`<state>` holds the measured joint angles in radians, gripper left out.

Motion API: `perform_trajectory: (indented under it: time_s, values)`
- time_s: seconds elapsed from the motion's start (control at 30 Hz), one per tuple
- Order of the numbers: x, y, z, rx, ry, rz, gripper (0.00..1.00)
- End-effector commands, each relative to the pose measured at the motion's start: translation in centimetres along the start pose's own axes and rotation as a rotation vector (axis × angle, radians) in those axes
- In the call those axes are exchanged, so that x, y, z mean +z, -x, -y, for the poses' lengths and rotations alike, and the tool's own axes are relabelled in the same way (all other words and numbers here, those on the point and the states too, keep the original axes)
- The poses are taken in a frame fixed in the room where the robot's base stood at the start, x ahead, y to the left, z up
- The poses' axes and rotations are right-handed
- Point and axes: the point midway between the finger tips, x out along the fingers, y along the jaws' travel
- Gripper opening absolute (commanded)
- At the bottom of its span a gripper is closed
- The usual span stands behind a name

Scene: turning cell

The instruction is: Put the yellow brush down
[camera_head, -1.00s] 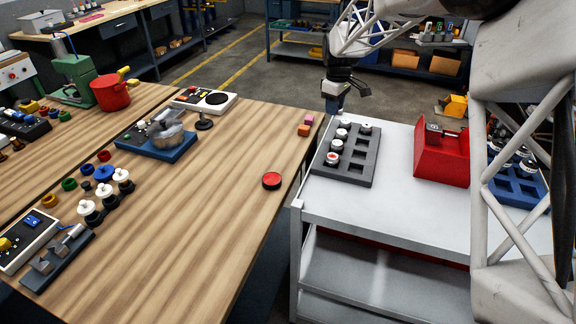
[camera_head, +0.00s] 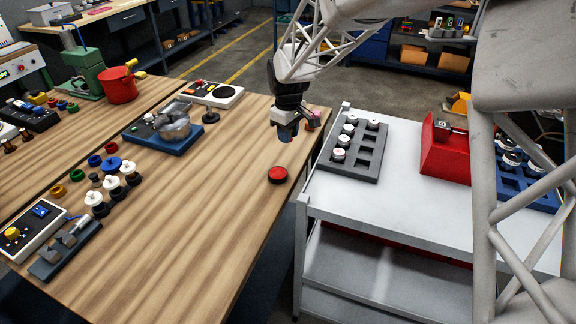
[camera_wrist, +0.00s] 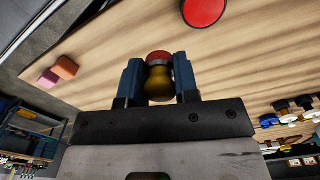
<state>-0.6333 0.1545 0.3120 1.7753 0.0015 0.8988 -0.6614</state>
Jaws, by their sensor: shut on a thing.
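My gripper (camera_head: 287,136) hangs above the right part of the wooden table, just beyond the red disc. In the wrist view my gripper (camera_wrist: 158,72) is shut, with its two blue fingers on either side of the yellow brush (camera_wrist: 158,84). The brush shows as a rounded dark-yellow body with a red part at its far end. In the head view the brush cannot be made out at the fingers. The wooden table top (camera_head: 215,200) lies below, and the fingers appear to be clear of it.
The red disc (camera_head: 278,174) lies near the table's right edge and also shows in the wrist view (camera_wrist: 203,10). Small pink and orange blocks (camera_head: 312,120) are close behind the gripper. A grey rack (camera_head: 368,160) stands on the cart. The table's front middle is clear.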

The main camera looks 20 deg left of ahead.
Motion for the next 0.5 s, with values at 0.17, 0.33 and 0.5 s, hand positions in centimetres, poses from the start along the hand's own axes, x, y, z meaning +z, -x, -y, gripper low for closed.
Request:
perform_trajectory:
  time_s: [0.17, 0.33, 0.5]
  values:
    - [0.0, 0.0, 0.0, 0.000, 0.000, 0.000, 0.03]
    - [0.0, -0.3, 0.0, 0.000, 0.000, 0.000, 0.03]
    - [0.0, -1.9, -0.1, 0.000, 0.000, 0.001, 0.03]
